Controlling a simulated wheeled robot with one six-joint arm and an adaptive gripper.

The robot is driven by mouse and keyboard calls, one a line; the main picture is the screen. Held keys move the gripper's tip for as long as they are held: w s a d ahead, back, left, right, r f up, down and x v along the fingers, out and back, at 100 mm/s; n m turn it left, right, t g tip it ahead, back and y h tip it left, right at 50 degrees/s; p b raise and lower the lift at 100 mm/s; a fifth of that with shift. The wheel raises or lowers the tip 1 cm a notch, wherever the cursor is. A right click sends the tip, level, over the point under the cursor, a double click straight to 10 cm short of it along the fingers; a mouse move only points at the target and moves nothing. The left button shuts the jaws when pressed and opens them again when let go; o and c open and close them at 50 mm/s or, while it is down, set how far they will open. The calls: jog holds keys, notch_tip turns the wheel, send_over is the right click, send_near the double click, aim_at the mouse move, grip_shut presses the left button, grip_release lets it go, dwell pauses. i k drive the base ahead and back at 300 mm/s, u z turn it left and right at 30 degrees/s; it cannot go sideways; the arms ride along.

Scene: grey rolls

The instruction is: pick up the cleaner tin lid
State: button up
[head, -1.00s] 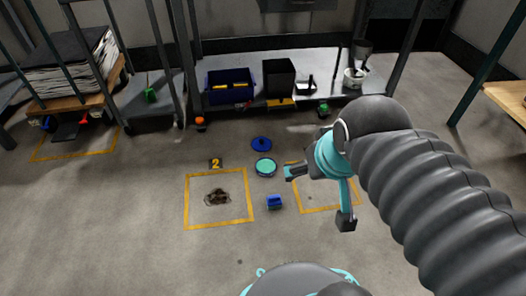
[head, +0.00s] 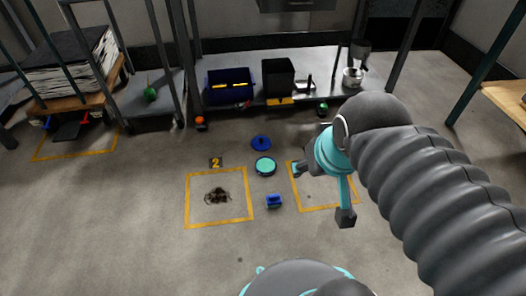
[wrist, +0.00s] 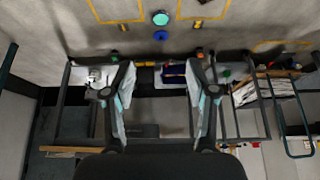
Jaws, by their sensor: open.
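A round blue disc with a raised centre (head: 261,143), which looks like the lid, lies flat on the floor in the head view. Just in front of it is a round, dark-rimmed tin with a teal top (head: 265,167). The wrist view shows the blue disc (wrist: 161,35) and the teal top (wrist: 161,18) near its upper edge, between the directions of the two fingers. My gripper (head: 298,168) is to the right of the tin in the head view, above the floor and partly hidden by my arm. In the wrist view my gripper (wrist: 160,78) is wide open and empty.
A blue brush-like object (head: 274,201) lies in front of the tin. A yellow-taped square (head: 187,200) holds a dark dirt patch (head: 217,196). Another taped square (head: 327,208) lies under my arm. A shelf (head: 330,92) with a blue bin (head: 230,88) stands behind.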

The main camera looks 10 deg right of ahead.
aim_at(261, 143)
jog(key=z, duration=1.3)
jog(key=i, duration=2.65)
jog(key=u, duration=3.65)
